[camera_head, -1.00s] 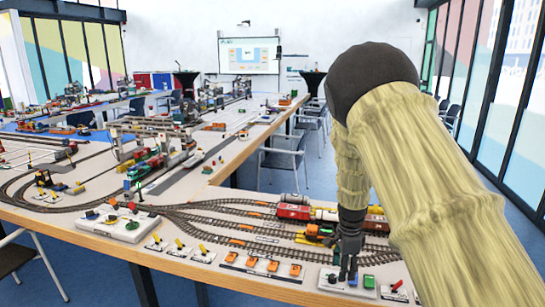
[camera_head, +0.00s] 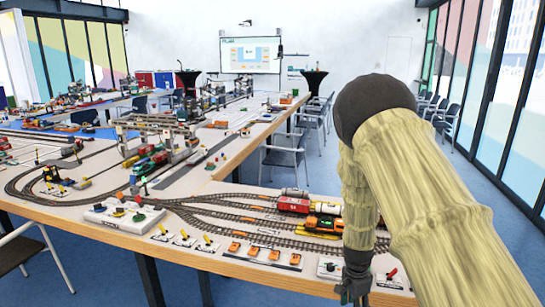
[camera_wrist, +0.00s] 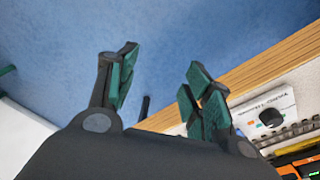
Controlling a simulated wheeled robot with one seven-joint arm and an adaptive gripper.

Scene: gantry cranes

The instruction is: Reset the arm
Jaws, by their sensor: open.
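My gripper (camera_head: 352,290) hangs at the front edge of the table in the head view, under my sleeved arm, which bends down from the right. The wrist view shows the gripper (camera_wrist: 160,85) open, with its green-padded fingers spread apart and nothing between them. Blue floor shows behind the fingers, and the wooden table edge (camera_wrist: 255,62) runs along their right side. In the head view my arm hides part of the table's right end.
A white control box (camera_wrist: 268,112) with a knob sits near the fingers in the wrist view. Red wagons (camera_head: 294,205) and an orange locomotive (camera_head: 324,224) stand on the tracks. Another control box (camera_head: 124,215) lies left. A chair (camera_head: 285,150) stands behind the table; floor is open in front.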

